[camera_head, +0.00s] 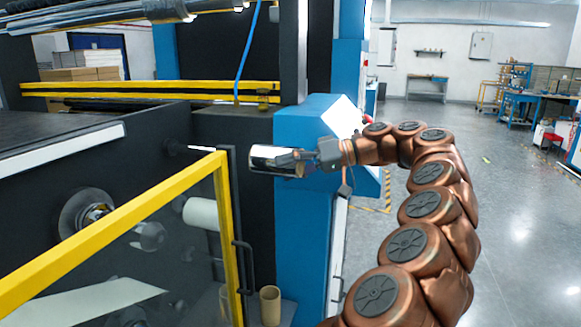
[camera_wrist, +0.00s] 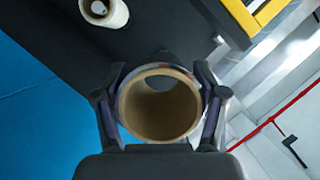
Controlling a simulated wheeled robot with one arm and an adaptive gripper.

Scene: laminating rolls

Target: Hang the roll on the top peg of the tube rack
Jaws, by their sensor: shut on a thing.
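My gripper (camera_head: 306,160) is shut on a shiny silver roll (camera_head: 272,159), held level in the air in front of the blue machine column. In the wrist view, the roll's brown cardboard core (camera_wrist: 160,112) lies between the two fingers, its open end facing the camera. A pale peg (camera_head: 194,149) sticks out of the dark machine side, left of the held roll and apart from it. Below that peg, a white roll (camera_head: 202,213) sits partly behind the yellow-framed guard. I cannot clearly make out a separate tube rack.
The yellow-framed guard door (camera_head: 222,200) with its black handle stands left of and below the roll. The blue column (camera_head: 305,225) is close behind my gripper. A brown tube (camera_head: 270,305) stands low down. The grey floor (camera_head: 510,220) at the right is clear.

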